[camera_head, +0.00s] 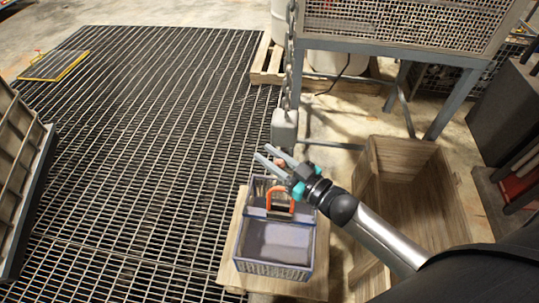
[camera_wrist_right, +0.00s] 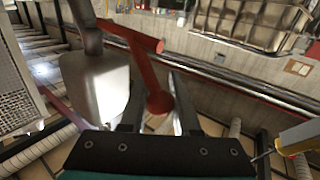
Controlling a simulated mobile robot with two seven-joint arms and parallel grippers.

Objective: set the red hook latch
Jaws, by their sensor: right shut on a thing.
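A grey hook block (camera_head: 284,130) hangs from a chain (camera_head: 290,62) above the floor grating. In the right wrist view the block (camera_wrist_right: 100,88) is at left, with a red latch part (camera_wrist_right: 135,36) beside it. The red part has a bar across the top and an arm running down to a round end. My right gripper (camera_head: 264,151) reaches in from the right, just below the block. In the wrist view its fingers (camera_wrist_right: 160,88) are shut on the lower red end. The hook's lower part is mostly hidden by the gripper. My left gripper is not in view.
An open wooden box (camera_head: 398,150) is to the right. A mesh-sided stand (camera_head: 390,45) is behind. The grating (camera_head: 140,140) at left is largely clear.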

